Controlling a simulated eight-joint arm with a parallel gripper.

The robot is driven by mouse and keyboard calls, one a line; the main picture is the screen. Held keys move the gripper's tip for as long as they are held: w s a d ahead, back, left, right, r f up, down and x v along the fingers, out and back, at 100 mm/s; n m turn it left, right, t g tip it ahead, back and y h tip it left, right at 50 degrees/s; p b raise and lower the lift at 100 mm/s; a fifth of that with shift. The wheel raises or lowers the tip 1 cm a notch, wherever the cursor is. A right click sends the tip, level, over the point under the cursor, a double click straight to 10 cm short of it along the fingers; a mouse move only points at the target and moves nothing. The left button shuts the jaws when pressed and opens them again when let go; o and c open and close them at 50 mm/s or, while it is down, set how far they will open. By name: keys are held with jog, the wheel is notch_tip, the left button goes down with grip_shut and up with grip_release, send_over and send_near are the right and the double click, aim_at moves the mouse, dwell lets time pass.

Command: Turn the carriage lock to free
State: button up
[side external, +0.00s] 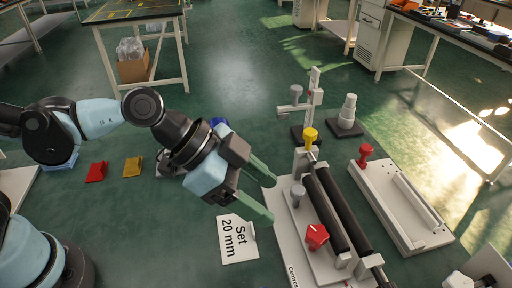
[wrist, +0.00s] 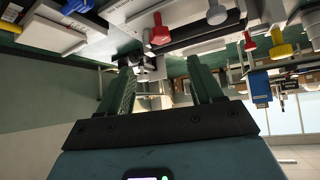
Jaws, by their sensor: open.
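A white fixture with two long dark rollers (side external: 338,212) stands right of my gripper in the side view. It carries a red knob (side external: 316,236) at the front, a grey knob (side external: 298,194) on its left side and a yellow knob (side external: 310,136) at the far end. No label shows which knob is the carriage lock. My gripper (side external: 272,200) is open and empty, just left of the fixture and apart from the knobs. In the wrist view my open fingers (wrist: 160,68) have a red knob (wrist: 158,30) and a grey knob (wrist: 216,12) beyond them.
A "Set 20 mm" card (side external: 238,240) stands below my gripper. Another white fixture (side external: 386,200) with a red knob (side external: 365,154) is at the right. A grey post stand (side external: 313,92) and a stacked white cylinder (side external: 348,112) are behind. Red (side external: 97,171) and yellow (side external: 132,166) pieces lie left.

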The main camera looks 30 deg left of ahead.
jog(key=w+a+n+t+y, duration=0.2)
jog(key=a+n+y, duration=0.4)
jog(key=a, duration=1.5)
jog(key=n+t, duration=0.1)
jog(key=n, duration=0.3)
jog(key=shift+a+f, duration=0.15)
jog(key=shift+a, duration=0.15)
jog(key=m+h, duration=0.4)
jog(key=m, duration=0.2)
send_near(317, 232)
jog(key=shift+g, duration=0.3)
jog(key=shift+x, duration=4.2)
jog(key=shift+w, duration=0.15)
